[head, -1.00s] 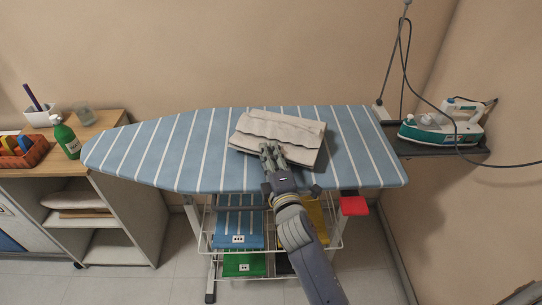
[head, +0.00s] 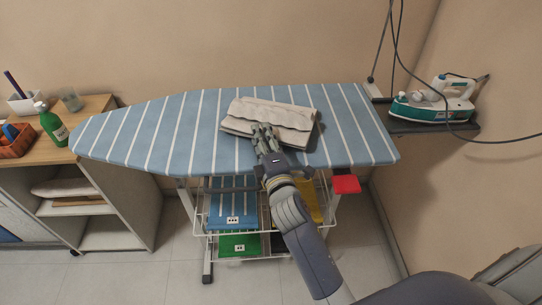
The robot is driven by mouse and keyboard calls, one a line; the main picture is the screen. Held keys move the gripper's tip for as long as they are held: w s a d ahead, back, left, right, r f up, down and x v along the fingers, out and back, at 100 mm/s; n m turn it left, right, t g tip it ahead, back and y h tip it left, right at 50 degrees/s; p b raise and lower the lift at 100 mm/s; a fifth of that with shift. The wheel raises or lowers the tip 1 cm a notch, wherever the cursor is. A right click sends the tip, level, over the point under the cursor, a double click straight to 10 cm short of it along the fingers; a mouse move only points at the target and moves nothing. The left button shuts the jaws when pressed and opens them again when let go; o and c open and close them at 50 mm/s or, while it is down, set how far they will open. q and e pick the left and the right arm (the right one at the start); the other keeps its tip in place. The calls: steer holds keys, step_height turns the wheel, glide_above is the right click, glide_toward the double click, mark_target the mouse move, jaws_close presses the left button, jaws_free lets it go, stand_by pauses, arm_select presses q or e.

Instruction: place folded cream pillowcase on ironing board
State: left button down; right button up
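The folded cream pillowcase (head: 285,118) is on or just above the blue-and-white striped ironing board (head: 180,130), right of the board's middle. A dark shadow shows along its right side. My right gripper (head: 265,136) is at the pillowcase's near left edge, its fingers overlapping the cloth in the picture. The fingertips blend with the cloth, so I cannot tell whether they are shut on it. My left gripper is not in view.
A teal and white iron (head: 435,102) sits on a dark shelf at right, its cord hanging nearby. A wire rack (head: 205,222) with folded cloths is under the board. A green bottle (head: 52,125) stands on the left cabinet. The board's left half is clear.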

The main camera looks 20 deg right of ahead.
steer(key=s+a+b, duration=0.1)
steer(key=s, duration=1)
steer(key=shift+s+r+b, duration=0.25)
steer(key=shift+b, duration=0.05)
